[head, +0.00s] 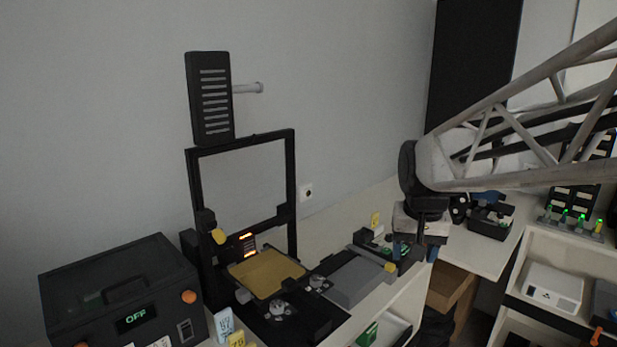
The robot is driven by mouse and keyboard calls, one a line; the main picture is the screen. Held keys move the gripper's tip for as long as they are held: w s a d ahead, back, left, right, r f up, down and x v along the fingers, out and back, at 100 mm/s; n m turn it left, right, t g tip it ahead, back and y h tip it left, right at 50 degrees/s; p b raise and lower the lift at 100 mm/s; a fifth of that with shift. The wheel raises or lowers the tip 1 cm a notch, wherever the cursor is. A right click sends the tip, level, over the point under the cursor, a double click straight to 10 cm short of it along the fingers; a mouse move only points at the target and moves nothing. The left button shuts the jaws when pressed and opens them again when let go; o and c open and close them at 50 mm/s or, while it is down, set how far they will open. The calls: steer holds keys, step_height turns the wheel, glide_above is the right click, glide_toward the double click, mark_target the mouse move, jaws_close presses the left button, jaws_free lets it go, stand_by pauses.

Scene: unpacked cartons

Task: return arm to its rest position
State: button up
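My arm reaches in from the right edge in the head view, as a grey lattice link ending in a dark wrist joint. My gripper (416,250) hangs below that wrist, pointing down, above the right part of the bench. Its two blue-tipped fingers look apart, and I see nothing held between them. The gripper is small and dark here, and the surface right behind it is partly hidden.
A black 3D printer with a yellow bed (266,273) stands centre left. A black box showing OFF (118,300) is at lower left. A grey block (356,282) lies left of my gripper. A white shelf unit with a white box (552,287) stands at right, and an open carton (449,292) below the bench.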

steer(key=s+a+f+n, duration=0.1)
steer(key=s+f, duration=0.2)
steer(key=s, duration=0.7)
steer(key=s+f+n, duration=0.1)
steer(key=s+f, duration=0.1)
steer(key=s, duration=0.8)
steer(key=shift+s+a+f+t, duration=0.2)
steer(key=shift+a+f+t, duration=0.15)
steer(key=shift+f+t, duration=0.05)
stand_by(0.9)
